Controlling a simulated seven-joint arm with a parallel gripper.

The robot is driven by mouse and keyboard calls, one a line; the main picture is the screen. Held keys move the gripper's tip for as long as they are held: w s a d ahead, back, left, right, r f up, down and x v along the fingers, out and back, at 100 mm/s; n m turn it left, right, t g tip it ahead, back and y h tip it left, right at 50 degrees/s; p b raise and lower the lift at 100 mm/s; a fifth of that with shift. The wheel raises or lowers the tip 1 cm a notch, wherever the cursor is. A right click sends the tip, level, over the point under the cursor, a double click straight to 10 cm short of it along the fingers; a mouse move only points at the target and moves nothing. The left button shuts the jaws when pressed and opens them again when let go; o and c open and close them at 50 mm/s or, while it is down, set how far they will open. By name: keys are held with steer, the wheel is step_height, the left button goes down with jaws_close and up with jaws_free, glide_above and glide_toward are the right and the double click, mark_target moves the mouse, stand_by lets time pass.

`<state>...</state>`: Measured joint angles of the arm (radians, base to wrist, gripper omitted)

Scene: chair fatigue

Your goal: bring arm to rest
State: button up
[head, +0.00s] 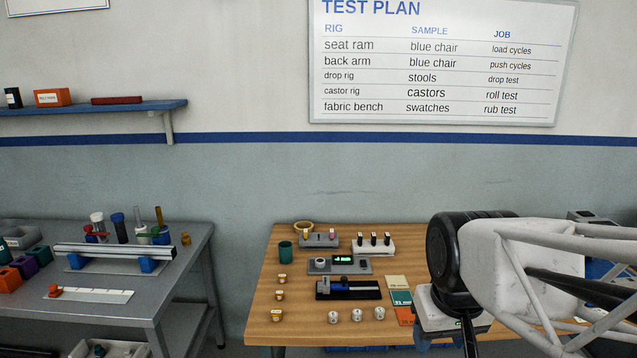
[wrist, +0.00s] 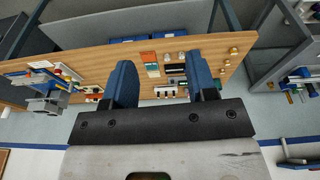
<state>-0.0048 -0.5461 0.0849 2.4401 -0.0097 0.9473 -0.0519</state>
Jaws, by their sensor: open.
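My gripper shows in the wrist view (wrist: 161,62) with its two blue fingers spread apart and nothing between them. In the head view my arm comes in from the right, with a black joint and a white link on tubular struts. It hangs over the front right part of the wooden table (head: 400,242). In that view the black joint and a dark link partly hide the gripper. The wrist view looks toward the table from an angle, with small table items seen beyond the fingers.
A black and blue fixture (head: 347,289), a grey unit with a green display (head: 340,265) and a green cup (head: 285,251) stand on the table. White and brass pieces line its front and left. A grey bench (head: 188,238) is at left, across a gap.

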steer(key=shift+m, duration=0.5)
steer(key=s, duration=0.1)
steer(key=s+f, duration=0.1)
steer(key=s, duration=0.1)
steer(key=s+f, duration=0.1)
steer(key=s, duration=0.1)
steer(key=shift+s+d+f, duration=0.1)
steer(key=shift+s+d, duration=0.05)
steer(key=shift+d, duration=0.05)
stand_by(1.2)
